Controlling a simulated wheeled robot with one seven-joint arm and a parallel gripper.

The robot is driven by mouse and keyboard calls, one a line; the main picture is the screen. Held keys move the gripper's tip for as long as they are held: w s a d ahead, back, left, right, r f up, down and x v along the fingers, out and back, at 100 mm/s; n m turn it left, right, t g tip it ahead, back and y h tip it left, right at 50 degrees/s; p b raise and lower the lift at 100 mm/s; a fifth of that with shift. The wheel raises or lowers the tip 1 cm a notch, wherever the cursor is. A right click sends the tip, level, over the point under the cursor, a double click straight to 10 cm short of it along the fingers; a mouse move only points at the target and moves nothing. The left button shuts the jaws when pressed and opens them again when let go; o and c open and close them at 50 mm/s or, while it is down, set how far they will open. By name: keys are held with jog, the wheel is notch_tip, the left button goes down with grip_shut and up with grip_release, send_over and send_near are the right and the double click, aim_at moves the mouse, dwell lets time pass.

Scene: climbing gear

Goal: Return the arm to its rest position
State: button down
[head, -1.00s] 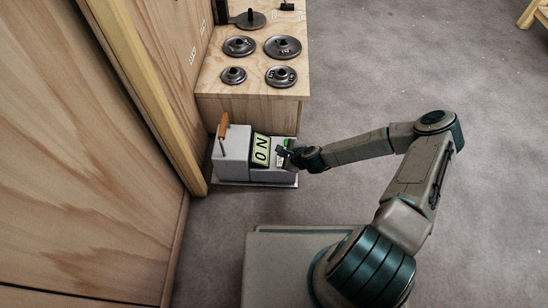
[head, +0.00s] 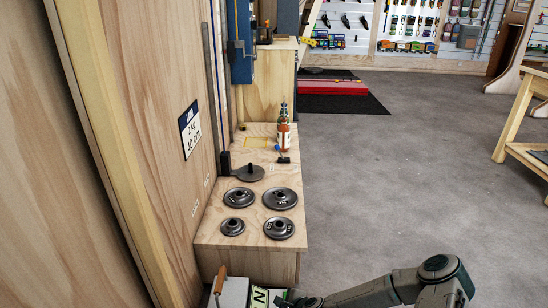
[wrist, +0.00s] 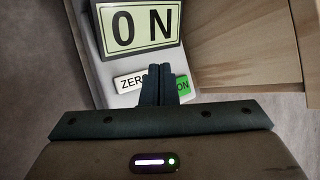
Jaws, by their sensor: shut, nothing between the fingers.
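My arm (head: 372,294) reaches in from the bottom right of the head view, with its elbow bent. My gripper (wrist: 157,70) is shut and empty in the wrist view. Its fingertips are just in front of a grey device with a display (wrist: 140,28) reading "ON". A white "ZERO" key (wrist: 130,82) and a green "ON" key (wrist: 183,86) lie on either side of the fingers. Whether the fingers touch the panel I cannot tell. In the head view the device (head: 233,291) is cut off by the bottom edge.
A low wooden bench (head: 210,232) behind the device holds several dark weight plates (head: 281,198), a bottle (head: 284,136) and a small stand. A wooden wall (head: 150,110) is close on the left. Open grey floor (head: 390,190) lies to the right. A wooden table (head: 515,110) stands far right.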

jog(key=s+d+r+n+g+h+p, duration=0.25)
jog(key=r+n+p, duration=0.35)
jog(key=r, duration=1)
jog(key=s+d+r+n+g+h+p, duration=0.15)
jog(key=d+r+n+p, duration=0.25)
jog(key=r+p, duration=0.85)
jog(key=s+d+r+n+g+h+p, duration=0.1)
jog(key=s+d+r+n+p, duration=0.3)
jog(key=r, duration=1.5)
jog(key=s+r+n+p, duration=0.1)
jog(key=s+r+p, duration=0.3)
jog(key=r, duration=0.7)
jog(key=s+d+r+n+p, duration=0.1)
jog(key=s+r+p, duration=0.4)
jog(key=r, duration=0.6)
jog(key=s+d+r+n+h+p, duration=0.1)
jog(key=s+r+n+p, duration=0.1)
jog(key=s+r+p, duration=0.2)
jog(key=s+r, duration=0.3)
jog(key=r, duration=0.3)
jog(key=shift+s+r+n+t, duration=0.2)
jog(key=shift+r+n+t, duration=0.2)
